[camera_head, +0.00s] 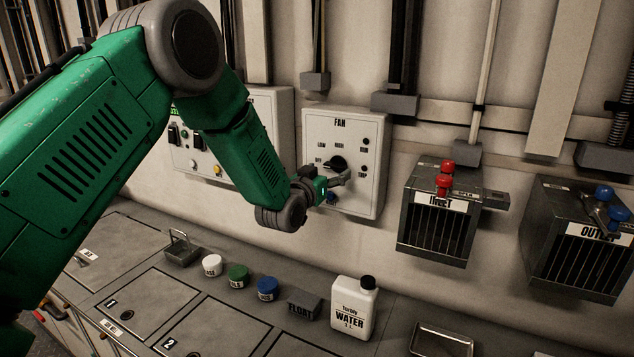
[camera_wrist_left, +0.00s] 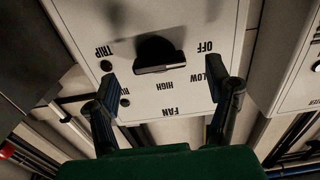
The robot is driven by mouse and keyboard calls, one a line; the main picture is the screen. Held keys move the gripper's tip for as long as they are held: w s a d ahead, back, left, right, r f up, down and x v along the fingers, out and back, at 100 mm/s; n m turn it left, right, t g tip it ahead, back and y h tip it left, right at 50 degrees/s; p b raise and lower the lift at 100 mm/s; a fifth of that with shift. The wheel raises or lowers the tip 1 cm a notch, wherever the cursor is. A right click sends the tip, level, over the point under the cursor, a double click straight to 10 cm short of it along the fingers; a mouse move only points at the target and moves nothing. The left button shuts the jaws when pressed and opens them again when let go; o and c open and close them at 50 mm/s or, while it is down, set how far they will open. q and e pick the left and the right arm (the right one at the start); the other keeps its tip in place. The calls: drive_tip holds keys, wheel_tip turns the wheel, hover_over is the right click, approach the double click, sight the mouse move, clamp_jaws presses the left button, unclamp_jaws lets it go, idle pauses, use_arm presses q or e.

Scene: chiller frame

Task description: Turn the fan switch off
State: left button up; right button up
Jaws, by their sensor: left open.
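The fan switch is a black rotary knob (camera_head: 337,163) on a pale control box marked FAN (camera_head: 345,125) on the wall. In the left wrist view the box is upside down and the knob (camera_wrist_left: 158,55) sits near the middle, by the OFF, LOW and HIGH labels. I cannot tell which label it points at. My left gripper (camera_head: 335,189) is in front of the box, just below the knob in the head view. In the wrist view its fingers (camera_wrist_left: 170,87) are spread wide with nothing between them, and the knob shows just past their tips. My right gripper is not in view.
A second control box (camera_head: 270,110) is partly behind my left arm. An inlet unit (camera_head: 437,225) with a red valve and an outlet unit (camera_head: 575,255) with a blue valve are at right. A water bottle (camera_head: 353,308) and small jars stand on the bench below.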

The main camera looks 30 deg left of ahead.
use_arm(q)
drive_tip(key=s, duration=0.8)
drive_tip(key=shift+d, duration=0.2)
